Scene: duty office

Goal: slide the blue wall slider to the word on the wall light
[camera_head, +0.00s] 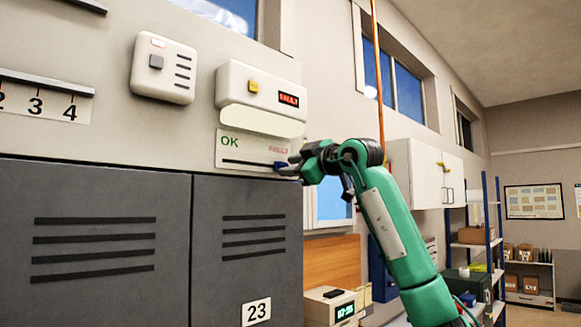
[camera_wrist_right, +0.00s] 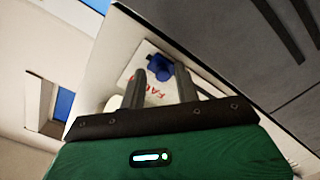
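The blue wall slider (camera_head: 281,166) is at the right end of the dark slot on a white plate (camera_head: 228,153). The plate reads OK in green at left and FAULT in red at right. The wall light (camera_head: 288,99) above shows a lit red word that looks like FAULT. My right gripper (camera_head: 290,169) is at the slider, partly covering it. In the right wrist view the two fingers (camera_wrist_right: 161,77) are apart, with the blue slider (camera_wrist_right: 158,66) just beyond and between their tips. Contact cannot be told. My left gripper is not in view.
Grey lockers (camera_head: 95,240) stand under the plate, close to the gripper. A box with a grey button (camera_head: 156,62) and a box with a yellow button (camera_head: 253,86) are on the wall. An orange vertical pipe (camera_head: 377,80) runs behind my right arm.

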